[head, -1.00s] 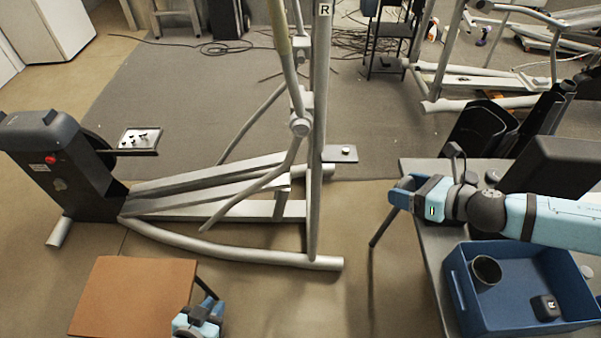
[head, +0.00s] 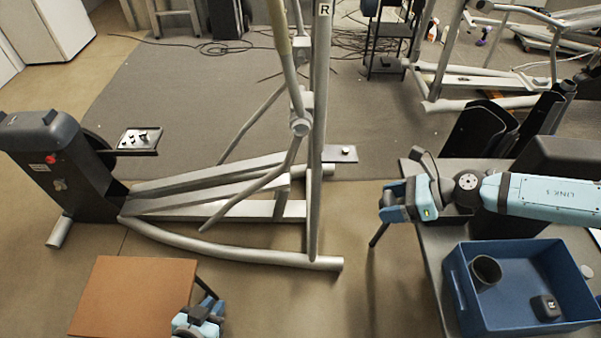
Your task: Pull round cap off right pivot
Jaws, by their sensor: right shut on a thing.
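The elliptical machine's upright post carries an "R" label (head: 324,10). A round pale pivot end (head: 300,126) shows on its linkage, below that label. My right gripper (head: 384,205) is to the right of the machine, apart from the post and that pivot end. It is shut on a small dark thing, mostly hidden between its blue fingers; I cannot tell whether this is the round cap. My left gripper (head: 198,322) is low at the bottom edge, beside the brown table, partly cut off; its fingers are not clear.
A grey table (head: 430,262) at the right bears a blue bin (head: 520,333) holding a dark cup (head: 486,271) and a small black block (head: 546,307) marked "R". A brown table (head: 130,295) stands at lower left. A small tray (head: 139,140) with dark parts sits by the machine's front.

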